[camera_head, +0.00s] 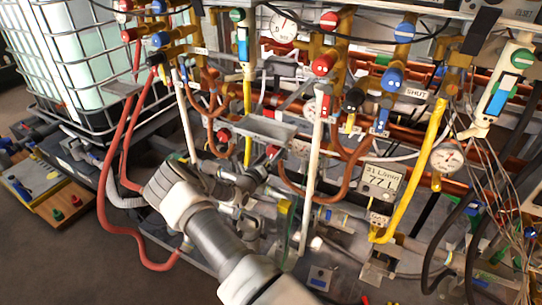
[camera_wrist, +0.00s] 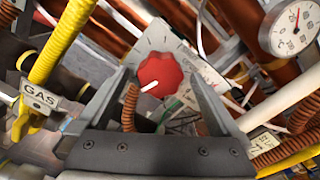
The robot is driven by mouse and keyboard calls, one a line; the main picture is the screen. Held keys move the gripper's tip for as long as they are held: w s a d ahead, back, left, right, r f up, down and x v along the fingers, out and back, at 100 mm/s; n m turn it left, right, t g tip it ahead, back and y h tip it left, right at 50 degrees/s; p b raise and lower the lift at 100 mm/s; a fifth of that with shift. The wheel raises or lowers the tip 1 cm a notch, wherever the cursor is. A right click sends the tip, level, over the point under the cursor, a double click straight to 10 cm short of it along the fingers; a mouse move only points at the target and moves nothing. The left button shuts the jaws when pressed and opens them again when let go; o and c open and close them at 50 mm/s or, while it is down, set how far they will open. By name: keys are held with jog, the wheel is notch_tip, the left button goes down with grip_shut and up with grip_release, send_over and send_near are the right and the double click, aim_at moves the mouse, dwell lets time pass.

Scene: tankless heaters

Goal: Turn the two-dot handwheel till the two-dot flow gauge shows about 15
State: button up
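My gripper (camera_wrist: 160,80) is open in the wrist view, with one finger on each side of a round red handwheel (camera_wrist: 161,72). The wheel has a scalloped rim and a white pointer line toward the lower left, over a grey marked plate (camera_wrist: 172,35). I cannot tell whether the fingers touch it. In the head view my gripper (camera_head: 243,184) is low among the pipes, and the wheel in front of it is not clear. A digital meter (camera_head: 379,181) right of it reads about "31 L/min 77.1". No dot marks are legible, so I cannot tell which wheel or gauge has two dots.
A round dial (camera_wrist: 292,28) is at the upper right of the wrist view. A yellow pipe and a "GAS" tag (camera_wrist: 39,97) are at the left. A white vertical pipe (camera_head: 312,165) stands right of my gripper. Copper pipes and hoses crowd the space.

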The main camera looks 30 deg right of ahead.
jog(key=p+v, duration=0.3)
jog(key=v, duration=1.4)
jog(key=shift+s+a, duration=0.15)
jog(key=shift+a, duration=0.05)
jog(key=shift+r, duration=0.1)
jog(key=s+r+m+g+y, duration=0.5)
jog(key=s+r+m+g, duration=0.6)
jog(key=r+m, duration=0.6)
jog(key=s+a+r+m+t+y, duration=0.4)
jog(key=s+a+r+m+y, duration=0.1)
jog(key=s+a+r+m, duration=0.3)
jog(key=s+a+r+m+t+y, duration=0.3)
jog(key=s+a+r+m+y, duration=0.25)
jog(key=s+r, duration=0.4)
notch_tip(320, 180, up, 11)
jog(key=s+a+p, duration=0.1)
jog(key=p, duration=1.2)
jog(key=shift+s+a+r+t, duration=0.2)
jog(key=shift+t, duration=0.1)
